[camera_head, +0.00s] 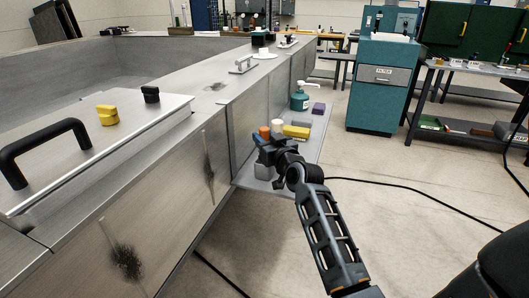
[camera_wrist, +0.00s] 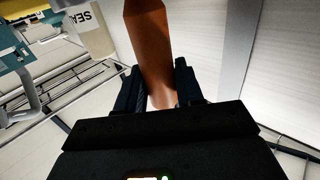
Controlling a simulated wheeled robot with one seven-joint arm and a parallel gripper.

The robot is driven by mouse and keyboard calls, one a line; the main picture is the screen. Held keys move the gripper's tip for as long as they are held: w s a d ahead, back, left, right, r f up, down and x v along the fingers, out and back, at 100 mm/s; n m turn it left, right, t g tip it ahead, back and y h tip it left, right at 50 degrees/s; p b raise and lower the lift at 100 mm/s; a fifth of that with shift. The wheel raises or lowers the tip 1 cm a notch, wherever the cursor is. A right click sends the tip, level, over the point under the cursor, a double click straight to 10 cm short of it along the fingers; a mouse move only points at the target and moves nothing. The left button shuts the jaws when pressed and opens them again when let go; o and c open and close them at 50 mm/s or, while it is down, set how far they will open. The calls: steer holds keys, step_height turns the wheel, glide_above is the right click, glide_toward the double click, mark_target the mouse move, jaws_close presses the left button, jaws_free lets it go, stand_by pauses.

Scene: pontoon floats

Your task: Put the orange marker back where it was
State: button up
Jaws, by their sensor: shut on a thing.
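My gripper (camera_head: 272,148) is over the near part of a grey side shelf (camera_head: 310,148) beside the metal float. It is shut on the orange marker (camera_head: 264,132), whose top shows just above the fingers.
Near the marker stand a cream cylinder (camera_head: 277,125), lettered in the wrist view (camera_wrist: 92,32), a yellow block (camera_head: 297,131), a teal pump bottle (camera_head: 300,99) and a purple block (camera_head: 318,108). The shelf's right strip looks bare.

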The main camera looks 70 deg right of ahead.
steer(key=shift+f+b, duration=0.45)
steer(key=shift+f, duration=1.4)
steer(key=shift+f, duration=0.15)
steer(key=o, duration=1)
steer(key=shift+o, duration=0.2)
